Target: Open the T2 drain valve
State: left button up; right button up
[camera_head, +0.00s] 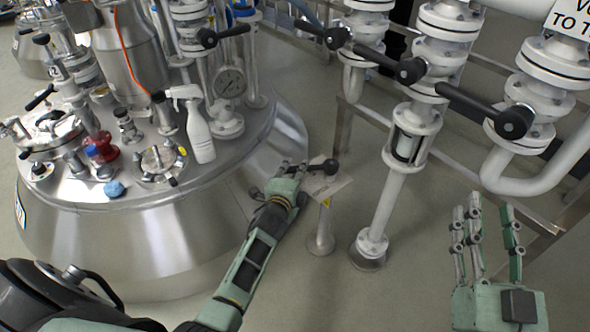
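A small valve with a black ball-ended handle (331,166) stands beside the steel vessel, with a pale tag or plate (332,186) around it. Its lettering is not readable. My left gripper (291,169) is at the left end of this handle, with its fingers close to or touching the lever. The fingers are too small and overlapped to tell whether they are closed on it. My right gripper (487,225) is open and empty at the lower right, its fingers pointing up, well apart from the valve.
The steel vessel (120,250) fills the left, with a spray bottle (198,130), a gauge (229,82) and a blue cloth-like item (114,188) on top. White pipes with black-handled valves (411,70) stand behind and right.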

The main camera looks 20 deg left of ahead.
pick_arm(q)
jog(key=shift+o, duration=1)
jog(key=shift+r, duration=0.1)
jog(key=v, duration=1.2)
